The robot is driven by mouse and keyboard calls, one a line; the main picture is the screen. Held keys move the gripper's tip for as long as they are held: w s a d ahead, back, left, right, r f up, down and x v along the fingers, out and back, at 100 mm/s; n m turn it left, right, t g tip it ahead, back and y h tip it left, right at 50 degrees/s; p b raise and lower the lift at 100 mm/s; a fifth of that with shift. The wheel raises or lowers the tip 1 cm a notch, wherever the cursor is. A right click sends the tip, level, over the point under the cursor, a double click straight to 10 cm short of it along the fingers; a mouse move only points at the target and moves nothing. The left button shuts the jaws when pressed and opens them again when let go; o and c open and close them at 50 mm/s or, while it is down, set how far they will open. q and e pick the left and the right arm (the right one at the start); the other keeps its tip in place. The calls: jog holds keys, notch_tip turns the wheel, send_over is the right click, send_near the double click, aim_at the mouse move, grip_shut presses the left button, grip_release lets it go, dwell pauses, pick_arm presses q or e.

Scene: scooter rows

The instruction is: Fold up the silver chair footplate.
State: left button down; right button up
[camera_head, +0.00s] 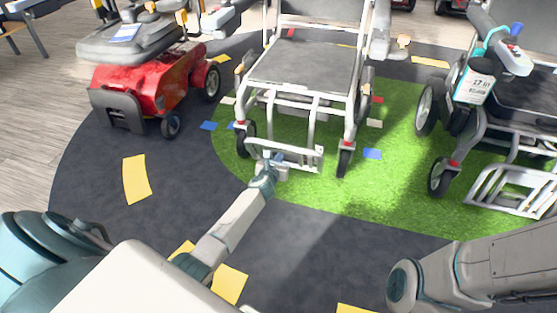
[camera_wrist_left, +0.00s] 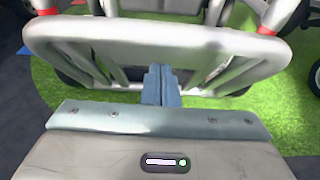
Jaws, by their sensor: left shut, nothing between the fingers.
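The silver chair (camera_head: 305,65) stands on the green mat in the middle of the head view, with a dark seat and silver frame. Its footplate (camera_head: 290,152) is a silver tubular frame at the front, low between the front casters. In the left wrist view the footplate (camera_wrist_left: 155,50) spans the top half, its near bar running across. My left gripper (camera_head: 278,160) is at the footplate's front bar. In the wrist view its closed fingers (camera_wrist_left: 160,85) overlap that bar, with nothing between them; I cannot tell whether they touch it. My right arm shows at lower right, its gripper out of frame.
A red scooter (camera_head: 150,80) stands at left. Another wheelchair (camera_head: 500,120) with a tag and its own silver footplate (camera_head: 515,188) stands at right. The green mat (camera_head: 330,205) and dark floor in front of the chair are clear, with yellow floor marks (camera_head: 136,179).

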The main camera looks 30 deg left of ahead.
aim_at(281, 150)
pick_arm(q)
jog(key=shift+w+a+r+p, duration=0.15)
jog(key=shift+w+r+p, duration=0.1)
jog(key=shift+w+r, duration=0.3)
jog(key=shift+w+a+r+p, duration=0.2)
jog(key=shift+w+r, duration=0.2)
jog(key=shift+w, duration=0.4)
jog(key=shift+w+a+r, duration=0.1)
jog(key=shift+w+r, duration=0.15)
jog(key=shift+w, duration=0.2)
jog(key=shift+w+a+r, duration=0.1)
jog(key=shift+w+r, duration=0.1)
jog(key=shift+w, duration=0.25)
jog(key=shift+w+a+r, duration=0.1)
jog(key=shift+w+r, duration=0.05)
jog(key=shift+w, duration=0.3)
jog(key=shift+w+a+r, duration=0.1)
jog(key=shift+w+r, duration=0.05)
jog(key=shift+w, duration=0.35)
